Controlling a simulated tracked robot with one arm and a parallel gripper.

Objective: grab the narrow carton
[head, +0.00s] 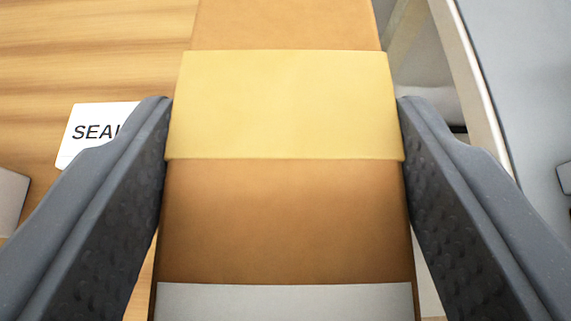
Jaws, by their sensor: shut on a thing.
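The narrow carton (285,220) is brown with a wide pale yellow band (285,105) across it and a grey-white patch at its near end. It fills the middle of the head view and runs out of the top and bottom of the picture. My gripper (284,115) is shut on it, one dark grey finger against each long side at about the yellow band. The carton's underside and both its ends are hidden or out of view, so I cannot tell whether it rests on the surface.
A wooden surface (85,50) lies at the left. A white label (90,135) reading "SEA", partly covered by the left finger, lies on it. A grey object (10,200) shows at the left edge. At the right are a pale edge (475,80) and a grey-blue surface (525,80).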

